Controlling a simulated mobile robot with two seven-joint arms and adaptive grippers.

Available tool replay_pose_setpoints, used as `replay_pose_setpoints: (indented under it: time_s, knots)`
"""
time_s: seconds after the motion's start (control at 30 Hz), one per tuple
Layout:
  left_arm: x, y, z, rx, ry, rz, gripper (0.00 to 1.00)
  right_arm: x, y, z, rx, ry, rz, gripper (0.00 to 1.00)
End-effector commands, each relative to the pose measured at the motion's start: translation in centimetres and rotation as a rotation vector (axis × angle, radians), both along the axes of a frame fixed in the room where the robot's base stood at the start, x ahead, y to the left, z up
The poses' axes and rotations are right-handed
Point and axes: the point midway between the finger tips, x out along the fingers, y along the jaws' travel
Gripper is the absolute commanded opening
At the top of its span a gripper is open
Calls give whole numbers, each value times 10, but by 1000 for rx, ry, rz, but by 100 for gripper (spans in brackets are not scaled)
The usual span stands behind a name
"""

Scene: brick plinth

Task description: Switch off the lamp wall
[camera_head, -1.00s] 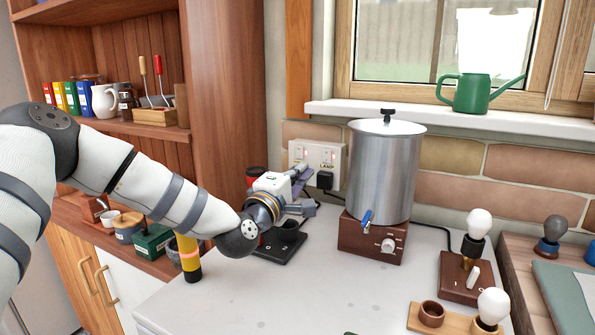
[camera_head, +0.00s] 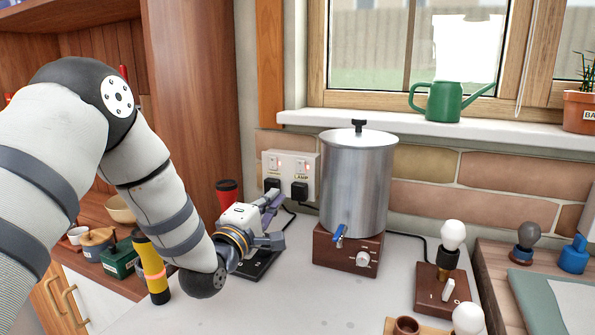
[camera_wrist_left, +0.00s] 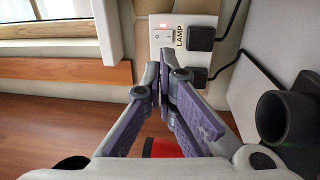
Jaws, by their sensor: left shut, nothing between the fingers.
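The double wall socket (camera_head: 291,170) is fixed on the brick wall left of the metal urn. It carries two rocker switches with small red lights, and black plugs below them. The switch marked LAMP (camera_head: 302,166) is the right one in the head view. In the left wrist view, a switch beside the LAMP label (camera_wrist_left: 168,36) shows with a lit red light. My left gripper (camera_head: 274,205) is shut and empty, in front of and below the socket. In the left wrist view its fingertips (camera_wrist_left: 165,82) appear apart from the switch. My right gripper is not in view.
A metal urn (camera_head: 357,185) on a brown base stands right of the gripper. Lamp bulbs (camera_head: 452,236) stand at the right. The counter's front middle is clear.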

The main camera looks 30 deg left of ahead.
Motion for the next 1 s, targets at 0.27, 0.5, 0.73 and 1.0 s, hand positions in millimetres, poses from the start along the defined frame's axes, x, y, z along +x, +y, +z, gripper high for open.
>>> replay_pose_setpoints:
  time_s: [0.27, 0.5, 0.73, 1.0]
  knots:
    - [37, 1, 0, 3, 3, -2, 0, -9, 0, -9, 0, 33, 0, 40]
    - [90, 4, 4, 4, 5, -1, 0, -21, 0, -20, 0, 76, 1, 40]
    - [128, 7, 10, 2, 5, -1, 0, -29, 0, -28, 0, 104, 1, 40]
    - [139, 8, 16, 0, 2, 0, 0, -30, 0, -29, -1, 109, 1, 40]
